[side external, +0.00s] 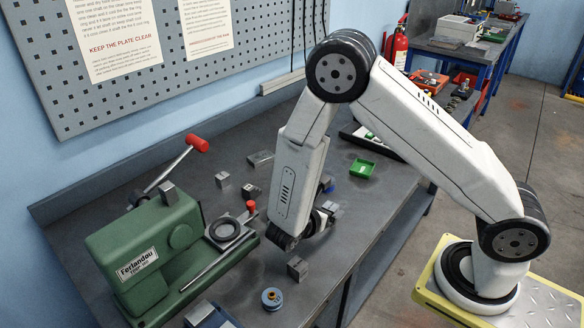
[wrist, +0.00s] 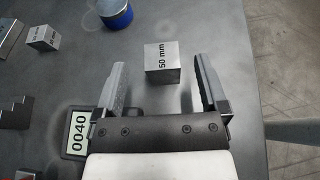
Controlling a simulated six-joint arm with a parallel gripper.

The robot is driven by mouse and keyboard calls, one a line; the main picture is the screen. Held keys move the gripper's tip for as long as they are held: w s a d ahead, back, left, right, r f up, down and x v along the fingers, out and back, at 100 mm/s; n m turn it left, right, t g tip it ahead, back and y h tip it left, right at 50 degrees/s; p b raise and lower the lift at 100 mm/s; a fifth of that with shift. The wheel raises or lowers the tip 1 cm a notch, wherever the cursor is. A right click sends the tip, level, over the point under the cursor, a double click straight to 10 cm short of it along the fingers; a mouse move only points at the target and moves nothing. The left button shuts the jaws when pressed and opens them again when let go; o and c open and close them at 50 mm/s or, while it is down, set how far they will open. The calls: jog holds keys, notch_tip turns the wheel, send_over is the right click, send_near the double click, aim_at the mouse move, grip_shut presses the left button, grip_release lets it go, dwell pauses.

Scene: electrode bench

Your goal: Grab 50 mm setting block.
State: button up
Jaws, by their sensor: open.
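The 50 mm setting block (wrist: 162,58) is a grey metal cube with "50 mm" on its top face. In the wrist view it lies between and slightly beyond the fingertips of my open gripper (wrist: 160,66), with a gap to each finger. The fingers are empty and not touching it. In the side view a small grey block (side external: 297,267), seemingly the same one, sits on the bench below my wrist. My fingers cannot be made out clearly there.
A blue round pot (wrist: 114,14) stands beyond the block to the left. Another marked block (wrist: 43,37) sits further left. A green machine (side external: 150,250) occupies the bench's left.

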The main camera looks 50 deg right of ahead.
aim_at(334, 206)
jog(key=shift+x, duration=2.6)
jog(key=shift+s+f, duration=0.1)
jog(key=shift+c, duration=0.2)
grip_shut()
